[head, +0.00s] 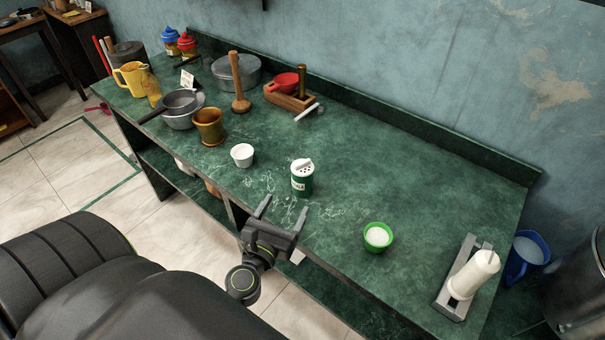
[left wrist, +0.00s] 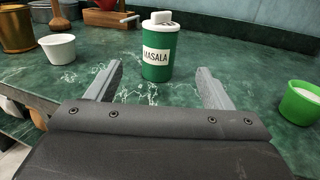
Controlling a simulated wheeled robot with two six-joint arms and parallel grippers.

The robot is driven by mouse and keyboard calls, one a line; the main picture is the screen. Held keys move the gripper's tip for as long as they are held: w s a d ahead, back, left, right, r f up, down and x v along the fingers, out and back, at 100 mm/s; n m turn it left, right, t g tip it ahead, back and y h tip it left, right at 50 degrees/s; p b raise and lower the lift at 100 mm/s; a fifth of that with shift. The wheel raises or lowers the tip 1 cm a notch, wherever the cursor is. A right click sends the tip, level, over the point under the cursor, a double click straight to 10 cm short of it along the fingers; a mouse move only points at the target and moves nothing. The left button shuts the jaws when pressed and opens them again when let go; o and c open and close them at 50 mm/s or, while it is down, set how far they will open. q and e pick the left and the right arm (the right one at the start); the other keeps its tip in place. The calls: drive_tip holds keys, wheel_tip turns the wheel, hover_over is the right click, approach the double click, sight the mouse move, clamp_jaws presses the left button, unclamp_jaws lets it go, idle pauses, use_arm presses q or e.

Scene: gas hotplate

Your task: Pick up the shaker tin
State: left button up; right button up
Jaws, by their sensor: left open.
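The shaker tin (head: 302,178) is green with a white perforated top and a white label reading MASALA. It stands upright on the green marbled counter (head: 345,205). In the left wrist view the tin (left wrist: 157,58) is ahead of the jaws, between their lines and slightly left of centre. My left gripper (head: 283,212) is open and empty at the counter's front edge, in front of the tin and apart from it. Its two fingers (left wrist: 158,85) point toward the tin. My right gripper is not in view.
A white cup (head: 242,155) stands left of the tin, and a green bowl of white contents (head: 378,237) stands to its right. A brass mortar (head: 209,126), pans and a wooden box (head: 290,98) are farther back.

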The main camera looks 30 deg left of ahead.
sight(299, 185)
use_arm(q)
drive_tip(key=p+x, duration=0.1)
drive_tip(key=x, duration=0.4)
drive_tip(key=shift+w+a, duration=0.1)
drive_tip(key=shift+w, duration=0.3)
drive_tip(key=shift+f+p+x, duration=0.1)
drive_tip(key=shift+f+x, duration=0.05)
drive_tip(key=shift+x, duration=0.85)
drive_tip(key=shift+f+p+x, duration=0.1)
drive_tip(key=shift+f+x, duration=0.1)
drive_tip(key=shift+x, duration=0.85)
drive_tip(key=shift+f+p+x, duration=0.1)
drive_tip(key=shift+f+x, duration=0.05)
drive_tip(key=shift+x, duration=0.85)
drive_tip(key=c, duration=1.1)
